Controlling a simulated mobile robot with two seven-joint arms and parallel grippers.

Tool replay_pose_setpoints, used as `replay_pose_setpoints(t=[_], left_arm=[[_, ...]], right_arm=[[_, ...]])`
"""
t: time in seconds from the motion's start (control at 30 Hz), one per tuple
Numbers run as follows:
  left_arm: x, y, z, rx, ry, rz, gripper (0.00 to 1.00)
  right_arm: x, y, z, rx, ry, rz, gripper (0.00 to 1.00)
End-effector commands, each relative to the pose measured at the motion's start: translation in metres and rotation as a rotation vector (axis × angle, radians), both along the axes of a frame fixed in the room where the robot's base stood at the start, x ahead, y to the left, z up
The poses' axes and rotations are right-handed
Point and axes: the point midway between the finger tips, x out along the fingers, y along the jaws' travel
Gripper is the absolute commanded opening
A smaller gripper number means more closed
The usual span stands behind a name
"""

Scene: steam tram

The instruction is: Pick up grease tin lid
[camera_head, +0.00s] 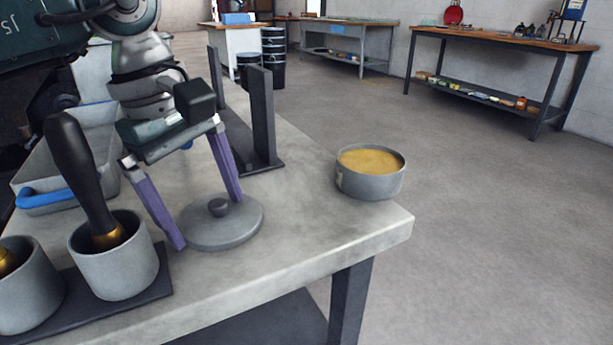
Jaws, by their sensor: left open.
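The fingers look apart from the knob; whether a fingertip touches the lid, I cannot tell. The open grease tin (371,185), grey and filled with yellow grease, stands near the bench's right corner. My right gripper is not in view.
Grey cups (115,262) stand on a dark mat at the left, one holding a black-handled tool (78,172). A grey bin (108,183) with a blue handle is behind them. A dark upright rack (262,125) stands behind the lid. Bare bench lies between lid and tin.

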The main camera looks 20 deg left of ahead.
Motion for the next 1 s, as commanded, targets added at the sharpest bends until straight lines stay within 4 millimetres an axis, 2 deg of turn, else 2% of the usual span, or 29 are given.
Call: replay_pose_setpoints(t=[0.07,0.63,1.0], left_arm=[[0.0000,0.0001,0.0003,0.000,0.000,0.000,0.93],[0.0000,0.0002,0.0005,0.000,0.000,0.001,0.29],[0.0005,0.0002,0.0076,-0.001,-0.002,0.000,0.28]], right_arm=[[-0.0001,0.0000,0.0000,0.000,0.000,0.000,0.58],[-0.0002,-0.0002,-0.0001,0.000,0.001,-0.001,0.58],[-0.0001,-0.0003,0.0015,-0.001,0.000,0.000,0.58]])
